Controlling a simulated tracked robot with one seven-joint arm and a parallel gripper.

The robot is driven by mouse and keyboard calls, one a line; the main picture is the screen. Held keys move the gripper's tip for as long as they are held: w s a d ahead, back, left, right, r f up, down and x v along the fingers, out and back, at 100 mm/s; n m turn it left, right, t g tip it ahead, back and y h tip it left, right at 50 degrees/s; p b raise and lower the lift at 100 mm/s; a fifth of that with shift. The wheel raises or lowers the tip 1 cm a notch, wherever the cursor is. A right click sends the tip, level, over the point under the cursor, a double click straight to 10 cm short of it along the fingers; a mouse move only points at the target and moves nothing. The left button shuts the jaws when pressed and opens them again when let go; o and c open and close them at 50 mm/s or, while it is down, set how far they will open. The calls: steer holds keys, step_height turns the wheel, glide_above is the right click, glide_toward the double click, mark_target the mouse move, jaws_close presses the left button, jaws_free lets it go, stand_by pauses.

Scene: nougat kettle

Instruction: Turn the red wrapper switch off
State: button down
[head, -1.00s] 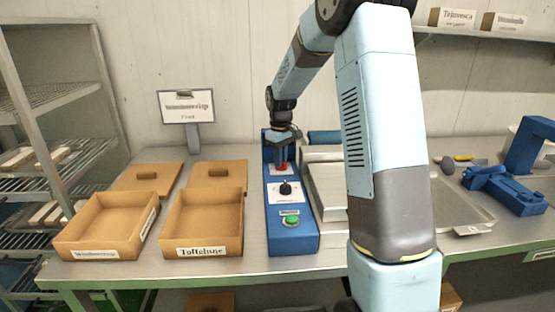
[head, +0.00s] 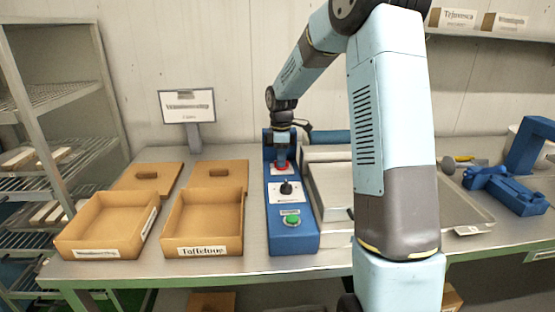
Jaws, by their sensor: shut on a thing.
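The red wrapper switch (head: 283,167) sits at the back of the blue control box (head: 292,241), on a white plate. My gripper (head: 283,161) points straight down over it and is shut on the switch, hiding most of it. Only a little red shows below the fingers. How far the switch is turned cannot be made out. A black knob (head: 286,188) stands in front of it on the same box, and a green button (head: 292,221) is nearest the front.
Two open cardboard boxes (head: 203,227) with name labels stand left of the control box, their lids (head: 219,173) behind them. A metal wrapper machine (head: 328,190) adjoins on the right. A sign (head: 188,106) stands behind. My arm hides part of the right side.

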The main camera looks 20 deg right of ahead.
steer(key=shift+w+d+r+n, duration=0.15)
steer(key=shift+d+n, duration=0.15)
steer(key=shift+n, duration=0.1)
steer(key=c, duration=1.4)
jaws_free()
steer(key=shift+o, duration=1.3)
steer(key=shift+a, duration=0.1)
step_height(320, 180, up, 14)
steer(key=shift+f, duration=0.25)
